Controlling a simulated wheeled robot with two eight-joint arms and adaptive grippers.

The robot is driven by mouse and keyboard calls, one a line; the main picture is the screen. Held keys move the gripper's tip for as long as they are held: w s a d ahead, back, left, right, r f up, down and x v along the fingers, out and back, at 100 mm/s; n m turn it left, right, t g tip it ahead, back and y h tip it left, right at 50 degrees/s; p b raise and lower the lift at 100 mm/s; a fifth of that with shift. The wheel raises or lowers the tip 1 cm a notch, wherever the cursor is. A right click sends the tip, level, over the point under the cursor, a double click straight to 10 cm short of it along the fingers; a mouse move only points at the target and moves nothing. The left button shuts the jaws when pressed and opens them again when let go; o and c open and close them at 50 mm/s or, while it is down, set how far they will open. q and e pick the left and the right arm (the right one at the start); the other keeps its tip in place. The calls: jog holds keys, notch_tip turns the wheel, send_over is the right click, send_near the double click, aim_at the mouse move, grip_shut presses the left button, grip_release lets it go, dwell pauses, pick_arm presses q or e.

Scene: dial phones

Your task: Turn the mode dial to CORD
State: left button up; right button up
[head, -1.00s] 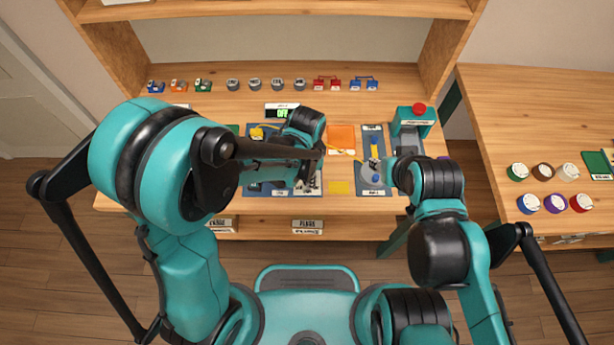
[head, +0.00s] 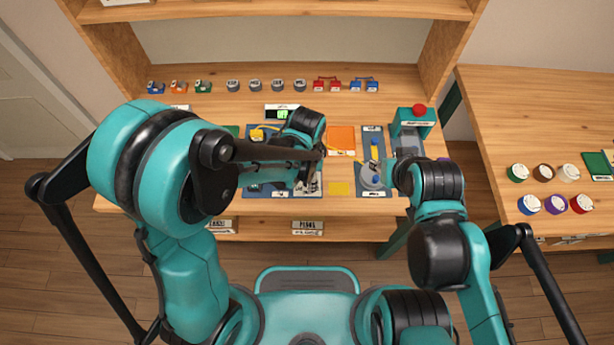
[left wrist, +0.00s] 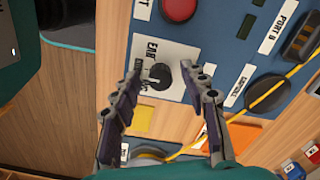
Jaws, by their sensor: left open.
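In the left wrist view, the black mode dial (left wrist: 160,76) sits on a white label plate on a blue panel (left wrist: 210,48). The plate reads EAR above the dial; the lettering below is partly covered and hard to read. My left gripper (left wrist: 158,74) is open, with one finger on each side of the dial; I cannot tell if they touch it. In the head view my left gripper (head: 306,176) is over the panel, and my forearm hides the dial. My right gripper (head: 385,172) is beside a grey round base with a blue and yellow top (head: 371,175); its jaws are unclear.
A red button (left wrist: 178,8) and a yellow cable (left wrist: 290,75) are close by on the panel. An orange pad (head: 341,140) and a yellow pad (head: 339,188) lie between the panels. A teal device with a red knob (head: 418,110) stands at the right.

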aim_at(307, 180)
pick_arm(q)
jog(key=shift+r, duration=0.1)
notch_tip(307, 180, up, 12)
dwell(0.4)
dwell(1.1)
